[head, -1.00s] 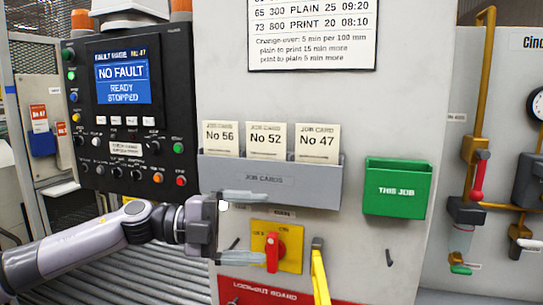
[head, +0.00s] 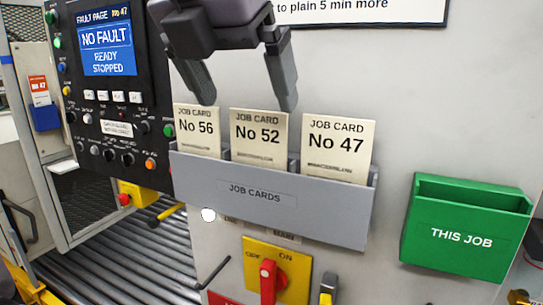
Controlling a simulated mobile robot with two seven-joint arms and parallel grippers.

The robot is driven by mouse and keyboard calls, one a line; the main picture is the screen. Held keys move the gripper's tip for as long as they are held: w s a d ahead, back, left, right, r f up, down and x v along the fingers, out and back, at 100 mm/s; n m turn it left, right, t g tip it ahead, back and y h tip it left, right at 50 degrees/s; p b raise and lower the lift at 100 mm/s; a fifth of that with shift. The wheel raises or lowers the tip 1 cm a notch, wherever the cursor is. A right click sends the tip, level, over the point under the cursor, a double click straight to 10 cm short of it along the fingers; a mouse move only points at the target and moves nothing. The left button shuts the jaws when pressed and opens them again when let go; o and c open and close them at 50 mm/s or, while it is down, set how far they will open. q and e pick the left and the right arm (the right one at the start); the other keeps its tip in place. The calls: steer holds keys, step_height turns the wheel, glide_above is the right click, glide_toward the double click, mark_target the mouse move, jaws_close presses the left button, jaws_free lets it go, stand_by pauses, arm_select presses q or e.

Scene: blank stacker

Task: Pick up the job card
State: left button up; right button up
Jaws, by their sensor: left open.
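Three cream job cards stand upright in the grey holder (head: 300,214) marked JOB CARDS: No 56 (head: 195,130) at left, No 52 (head: 258,135) in the middle and No 47 (head: 337,148) at right. My left gripper (head: 247,103) is open and points down from the top of the view. Its fingertips show just above the cards, one near the top of No 56 and one near No 52. I cannot tell if they touch. Nothing is between the fingers. My right gripper is out of view.
A green box (head: 465,230) marked THIS JOB is on the panel at right. Below the holder is a yellow plate with a red switch (head: 268,275). A control panel (head: 110,80) at left reads No 47, NO FAULT, READY STOPPED. Rollers (head: 130,255) lie at lower left.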

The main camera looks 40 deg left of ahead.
mark_target(257, 137)
arm_select(q)
steer(key=shift+s+p+x, duration=0.15)
steer(key=shift+p+x, duration=0.2)
steer(key=shift+x, duration=1.35)
steer(key=shift+s+p+x, duration=0.1)
steer(key=shift+p+x, duration=0.2)
steer(key=shift+x, duration=1.45)
steer(key=shift+f, duration=0.1)
steer(key=c, duration=1.4)
